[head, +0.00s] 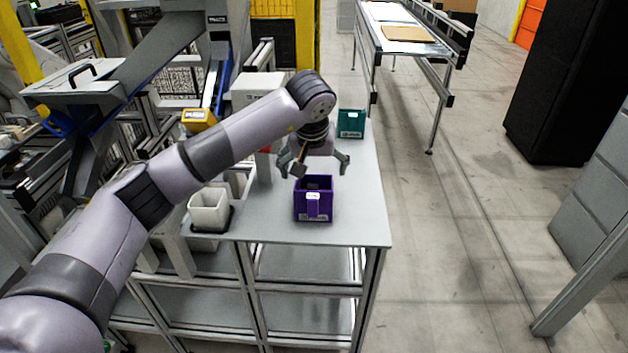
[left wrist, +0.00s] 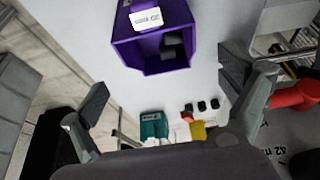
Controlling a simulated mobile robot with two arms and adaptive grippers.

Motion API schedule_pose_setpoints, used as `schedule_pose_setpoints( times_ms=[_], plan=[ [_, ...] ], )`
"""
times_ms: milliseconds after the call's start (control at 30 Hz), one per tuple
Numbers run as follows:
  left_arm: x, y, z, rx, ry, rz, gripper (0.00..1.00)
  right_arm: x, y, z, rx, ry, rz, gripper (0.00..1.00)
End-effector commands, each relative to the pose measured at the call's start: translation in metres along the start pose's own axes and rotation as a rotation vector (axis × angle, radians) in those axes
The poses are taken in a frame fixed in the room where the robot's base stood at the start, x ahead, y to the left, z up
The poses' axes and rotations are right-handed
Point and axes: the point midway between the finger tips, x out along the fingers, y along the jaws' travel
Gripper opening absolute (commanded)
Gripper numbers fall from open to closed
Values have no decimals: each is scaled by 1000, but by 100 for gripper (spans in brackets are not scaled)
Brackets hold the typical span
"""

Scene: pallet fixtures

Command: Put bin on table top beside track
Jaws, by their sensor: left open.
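A purple bin (head: 314,205) stands upright on the grey table top (head: 355,220) near its front edge. A white label is on its front and dark items show inside it. My left gripper (head: 315,168) is open just above and behind the purple bin, apart from it. In the left wrist view the purple bin (left wrist: 158,45) is at the top, beyond the spread fingers (left wrist: 165,95), with nothing between them. A teal bin (head: 351,124) stands farther back on the table. My right gripper is not in view.
A white bin (head: 210,212) sits at the table's left side. A yellow bin (head: 198,119) is farther back left. A roller track (head: 405,30) with a cardboard piece stands at the back right. The table top right of the purple bin is clear.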

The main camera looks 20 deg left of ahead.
Motion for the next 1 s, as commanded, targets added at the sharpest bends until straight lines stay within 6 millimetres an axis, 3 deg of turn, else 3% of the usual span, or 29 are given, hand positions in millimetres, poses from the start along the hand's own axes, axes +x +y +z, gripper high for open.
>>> schedule_pose_setpoints(
  times_ms=[200, 400, 900, 1000],
  plan=[
    [-44, 0, 0, 1, 4, 1, 94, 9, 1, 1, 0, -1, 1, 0],
    [-64, 0, 0, -1, 0, -1, 94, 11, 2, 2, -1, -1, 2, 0],
    [-68, 0, 0, 0, -1, 0, 94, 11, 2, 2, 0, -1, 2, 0],
    [-63, 10, 7, -2, -14, 35, 94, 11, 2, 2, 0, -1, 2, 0]
  ],
)
